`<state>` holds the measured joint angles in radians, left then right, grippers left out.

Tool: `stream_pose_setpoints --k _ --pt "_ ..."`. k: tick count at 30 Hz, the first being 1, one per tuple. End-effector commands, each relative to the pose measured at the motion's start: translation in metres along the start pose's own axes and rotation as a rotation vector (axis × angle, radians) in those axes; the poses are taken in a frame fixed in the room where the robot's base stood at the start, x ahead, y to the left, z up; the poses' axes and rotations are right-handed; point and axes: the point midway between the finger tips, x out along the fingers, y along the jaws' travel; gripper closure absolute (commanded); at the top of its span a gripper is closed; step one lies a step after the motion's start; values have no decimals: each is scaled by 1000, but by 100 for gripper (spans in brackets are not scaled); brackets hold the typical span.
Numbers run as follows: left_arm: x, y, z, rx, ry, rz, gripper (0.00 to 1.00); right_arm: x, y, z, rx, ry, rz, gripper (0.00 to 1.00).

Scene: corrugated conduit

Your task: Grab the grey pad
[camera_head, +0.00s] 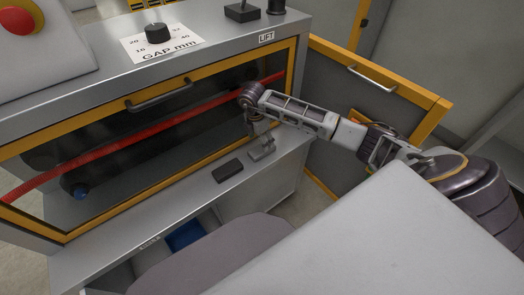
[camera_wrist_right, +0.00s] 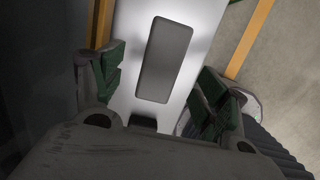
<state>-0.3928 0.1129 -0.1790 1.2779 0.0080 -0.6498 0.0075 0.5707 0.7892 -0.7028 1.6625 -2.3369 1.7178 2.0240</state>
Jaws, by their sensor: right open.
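The grey pad (camera_head: 228,170) is a dark, flat rectangle lying on the metal ledge of the machine, below the window. It shows whole in the right wrist view (camera_wrist_right: 165,60), upright in the picture, with rounded corners. My right gripper (camera_head: 262,150) is over the ledge, just right of the pad and apart from it in the head view. In the wrist view its green-lined fingers (camera_wrist_right: 160,75) stand wide apart on either side of the pad's line, with nothing between them. My left gripper is not in view.
A red corrugated conduit (camera_head: 140,137) runs across behind the yellow-framed window, close to my right wrist. An open yellow-edged door (camera_head: 385,82) stands behind my right arm. A blue bin (camera_head: 185,235) is below the ledge. The ledge around the pad is clear.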

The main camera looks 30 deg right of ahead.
Motion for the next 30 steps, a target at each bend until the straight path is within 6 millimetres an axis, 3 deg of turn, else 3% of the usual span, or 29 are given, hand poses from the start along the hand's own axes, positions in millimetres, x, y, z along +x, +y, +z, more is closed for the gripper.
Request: stream_pose_setpoints --k 8,18,30 --pt "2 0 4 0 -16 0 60 18 -3 -4 -1 0 -2 26" --pt "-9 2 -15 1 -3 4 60 50 -5 -7 0 -1 -2 26" --pt "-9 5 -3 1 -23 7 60 52 -4 -7 0 0 0 26"
